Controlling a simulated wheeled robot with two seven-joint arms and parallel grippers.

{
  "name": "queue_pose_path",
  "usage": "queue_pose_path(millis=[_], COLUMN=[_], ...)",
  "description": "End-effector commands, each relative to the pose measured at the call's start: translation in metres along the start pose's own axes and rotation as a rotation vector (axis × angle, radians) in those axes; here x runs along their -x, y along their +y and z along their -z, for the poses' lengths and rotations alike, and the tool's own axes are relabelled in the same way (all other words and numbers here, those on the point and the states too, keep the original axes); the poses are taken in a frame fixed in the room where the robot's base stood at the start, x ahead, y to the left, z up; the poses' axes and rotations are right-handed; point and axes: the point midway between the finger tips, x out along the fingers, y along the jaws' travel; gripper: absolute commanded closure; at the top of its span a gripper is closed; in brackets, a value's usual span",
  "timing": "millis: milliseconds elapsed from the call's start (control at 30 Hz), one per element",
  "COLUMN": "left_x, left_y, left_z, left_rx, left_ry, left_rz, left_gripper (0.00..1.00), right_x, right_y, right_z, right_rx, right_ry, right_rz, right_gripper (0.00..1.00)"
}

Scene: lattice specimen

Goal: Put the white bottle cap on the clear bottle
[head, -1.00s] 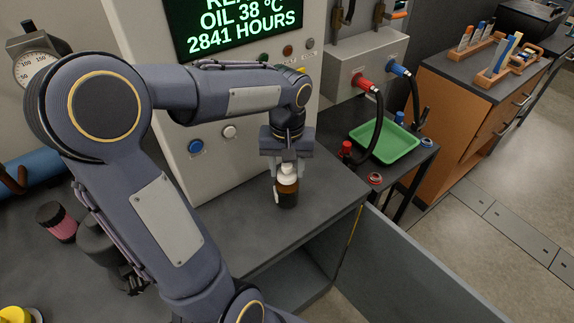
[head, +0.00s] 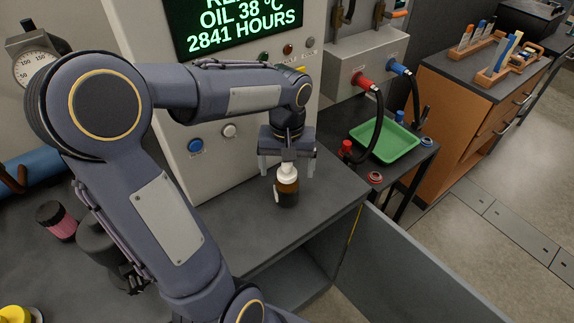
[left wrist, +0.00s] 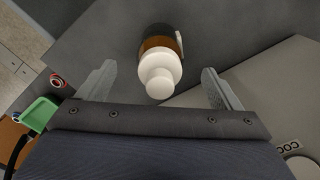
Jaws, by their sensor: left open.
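The bottle (head: 288,195) stands upright on the dark bench top, with a brown lower body and a pale label. The white cap (head: 287,172) sits on top of the bottle, looking upright; whether it is fully seated I cannot tell. In the left wrist view the white cap (left wrist: 158,78) covers much of the brown bottle (left wrist: 160,40). My left gripper (head: 287,168) is open above the bottle, one finger on each side of the cap. Its fingers (left wrist: 159,72) stand clear of the cap in the left wrist view. My right gripper is not in view.
A grey panel (head: 185,125) with a green display and buttons stands behind the bottle. The bench's front edge lies close to the right. A green tray (head: 385,143), a red-rimmed ring (head: 375,178) and black hoses are on the right. Bench around the bottle is clear.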

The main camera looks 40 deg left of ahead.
Motion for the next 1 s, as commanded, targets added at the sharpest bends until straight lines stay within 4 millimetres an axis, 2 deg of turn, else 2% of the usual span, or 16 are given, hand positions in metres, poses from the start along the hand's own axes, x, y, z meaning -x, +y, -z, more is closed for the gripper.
queue_pose_path(millis=[467, 1000], left_x=[0.003, 0.04], left_y=[0.0, 0.0], left_z=[0.0, 0.0], left_rx=[0.0, 0.0], left_ry=[0.001, 0.001], left_rz=[-0.001, -0.001], left_gripper=[0.08, 0.08], right_x=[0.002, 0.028], right_y=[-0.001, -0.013], right_z=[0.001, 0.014], right_rx=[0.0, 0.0], right_ry=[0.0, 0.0], right_rz=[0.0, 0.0], right_gripper=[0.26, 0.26])
